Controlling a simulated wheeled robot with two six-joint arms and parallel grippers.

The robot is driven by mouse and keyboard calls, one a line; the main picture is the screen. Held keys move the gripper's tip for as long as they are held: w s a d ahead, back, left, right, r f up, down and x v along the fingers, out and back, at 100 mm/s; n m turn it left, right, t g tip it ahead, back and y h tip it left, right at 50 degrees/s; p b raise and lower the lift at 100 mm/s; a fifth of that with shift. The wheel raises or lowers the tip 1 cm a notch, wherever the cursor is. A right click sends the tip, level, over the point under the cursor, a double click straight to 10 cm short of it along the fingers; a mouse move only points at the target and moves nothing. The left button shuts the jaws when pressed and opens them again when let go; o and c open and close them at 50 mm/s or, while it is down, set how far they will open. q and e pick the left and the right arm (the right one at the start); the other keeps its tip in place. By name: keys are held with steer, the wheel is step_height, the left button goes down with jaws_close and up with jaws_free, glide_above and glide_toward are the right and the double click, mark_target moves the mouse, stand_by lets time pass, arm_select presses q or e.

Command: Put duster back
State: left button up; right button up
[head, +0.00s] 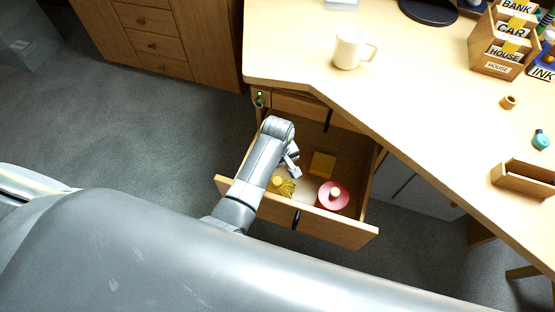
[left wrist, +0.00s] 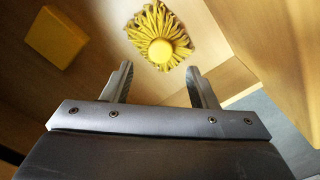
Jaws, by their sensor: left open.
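The duster is a yellow mop-like head with a round knob. In the head view the duster (head: 284,186) lies inside the open drawer (head: 340,232), near its left side, partly hidden by my arm. My left gripper (head: 291,160) is over the drawer. In the left wrist view the duster (left wrist: 160,42) lies on the drawer floor beyond the fingertips, and my left gripper (left wrist: 160,85) is open with nothing between its fingers. The duster and the fingers look apart. My right gripper is not in view.
The drawer also holds a yellow block (head: 322,163) and a pink round thing with a pale knob (head: 333,196). The desk top (head: 420,110) above it carries a mug (head: 352,48), a labelled letter holder (head: 499,45) and a small wooden tray (head: 524,179).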

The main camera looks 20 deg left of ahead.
mark_target(278, 181)
arm_select(q)
steer(key=shift+r+p, duration=0.35)
steer(key=shift+r, duration=1.45)
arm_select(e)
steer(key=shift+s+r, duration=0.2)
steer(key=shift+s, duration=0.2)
arm_select(q)
steer(key=shift+r, duration=0.1)
